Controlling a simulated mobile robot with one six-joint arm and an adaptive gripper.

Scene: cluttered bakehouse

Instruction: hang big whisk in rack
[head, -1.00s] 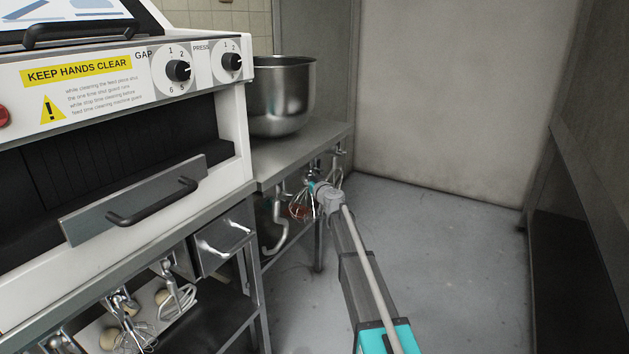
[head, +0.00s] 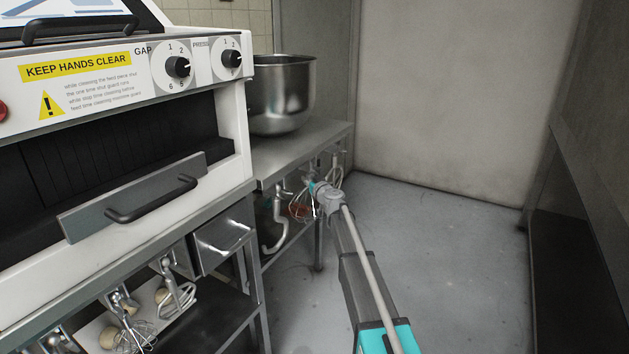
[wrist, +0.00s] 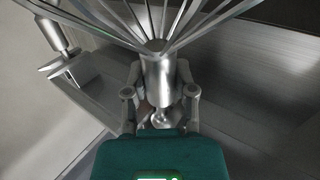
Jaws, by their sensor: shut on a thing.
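The big whisk (head: 300,208) is a silver wire balloon with a metal shank. In the wrist view its wires (wrist: 150,22) fan out at the top and its shank (wrist: 158,75) lies between my fingers. My gripper (wrist: 160,90) is shut on this shank; in the head view my gripper (head: 317,190) is at the front of the steel table. The rack is under the table edge, with a dough hook (head: 279,235) hanging left of the whisk and a pale beater (head: 336,176) to its right. My gripper and the whisk hide part of the rack.
A steel mixing bowl (head: 283,95) stands on the steel table (head: 300,150). A white dough machine (head: 120,120) fills the left, with another whisk (head: 132,337) and a beater (head: 177,298) hanging below. The grey floor (head: 440,260) on the right is clear.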

